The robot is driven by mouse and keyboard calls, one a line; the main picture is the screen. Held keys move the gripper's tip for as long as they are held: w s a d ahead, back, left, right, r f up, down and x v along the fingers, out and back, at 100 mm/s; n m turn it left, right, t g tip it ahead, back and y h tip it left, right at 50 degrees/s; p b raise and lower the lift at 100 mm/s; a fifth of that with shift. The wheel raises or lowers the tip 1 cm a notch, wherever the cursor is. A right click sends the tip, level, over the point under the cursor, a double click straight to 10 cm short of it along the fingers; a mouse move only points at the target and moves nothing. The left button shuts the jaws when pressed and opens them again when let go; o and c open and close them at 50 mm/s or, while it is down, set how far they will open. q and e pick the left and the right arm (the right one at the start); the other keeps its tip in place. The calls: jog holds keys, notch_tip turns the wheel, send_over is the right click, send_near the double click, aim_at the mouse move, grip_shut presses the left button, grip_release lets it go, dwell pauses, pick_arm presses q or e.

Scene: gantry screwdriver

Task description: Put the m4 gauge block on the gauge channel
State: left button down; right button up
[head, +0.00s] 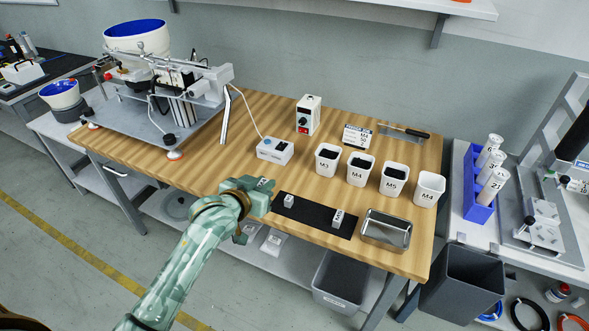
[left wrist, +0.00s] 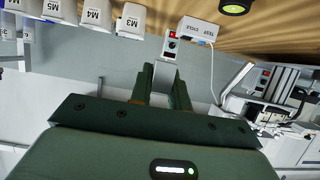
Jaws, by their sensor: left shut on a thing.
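My left gripper (head: 264,192) is over the left end of the black mat (head: 314,222), shut on a small pale block with a dark label (head: 262,183), which I take to be the m4 gauge block; the fingers hide most of it. In the left wrist view, the fingers (left wrist: 160,88) close on a grey block (left wrist: 163,76). Two other blocks stand on the mat: a small one (head: 289,201) and one that seems labelled M5 (head: 338,217). I cannot pick out the gauge channel for sure; the gantry machine (head: 175,95) stands at the back left. My right gripper is not in view.
A white test box (head: 275,150) and a control box with a red switch (head: 308,115) stand behind the mat. Several labelled cups, such as the M3 cup (head: 327,160), line the right. A metal tray (head: 386,230) sits at the front right. Bare wood lies left of the test box.

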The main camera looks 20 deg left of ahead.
pick_arm(q)
jog(key=shift+s+a+r, duration=0.25)
jog(key=shift+a, duration=0.1)
jog(key=shift+s+a+f, duration=0.1)
jog(key=shift+s+f, duration=0.05)
jog(key=shift+f, duration=0.2)
jog(key=s+d+r, duration=0.2)
jog(key=d+r, duration=0.2)
jog(key=r, duration=0.8)
jog(key=s+d+r, duration=0.2)
jog(key=d+r, duration=0.3)
jog(key=r, duration=0.7)
jog(key=w+a+f, duration=0.1)
jog(key=a+f, duration=0.2)
jog(key=f, duration=0.4)
jog(key=w+a+f, duration=0.2)
jog(key=a+f, duration=0.1)
jog(key=f, duration=0.5)
jog(key=w+a+f, duration=0.1)
jog(key=a+f, duration=0.1)
jog(key=f, duration=0.6)
jog(key=shift+w+a+f, duration=0.15)
jog(key=shift+a, duration=0.25)
